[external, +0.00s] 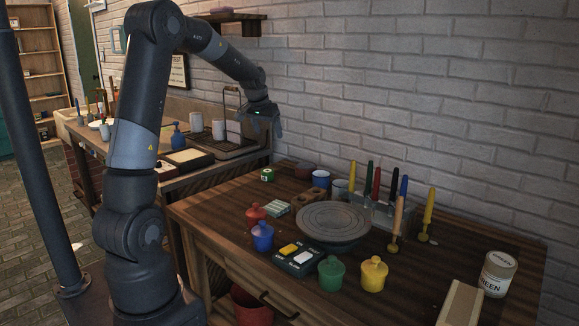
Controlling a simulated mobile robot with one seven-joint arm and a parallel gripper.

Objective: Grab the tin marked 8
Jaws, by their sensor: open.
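My gripper (267,122) is open and empty, raised above the far left part of the wooden table. No number 8 is readable on any tin. A small green tin (267,175) with a pale mark stands at the table's back left, below my gripper and apart from it. A white tin (497,276) lettered "GREEN" stands at the right. A blue-and-white round container (321,179), a grey one (340,187) and a dark red one (303,171) stand near the back; any markings on them are too small to read.
A round grey turntable (333,222) fills the middle of the table (210,222). Upright coloured-handled tools (376,183) stand behind it. Red (256,216), blue (263,237), green (331,275) and yellow (374,275) lidded pots stand in front, around a switch box (297,262). A brick wall is behind.

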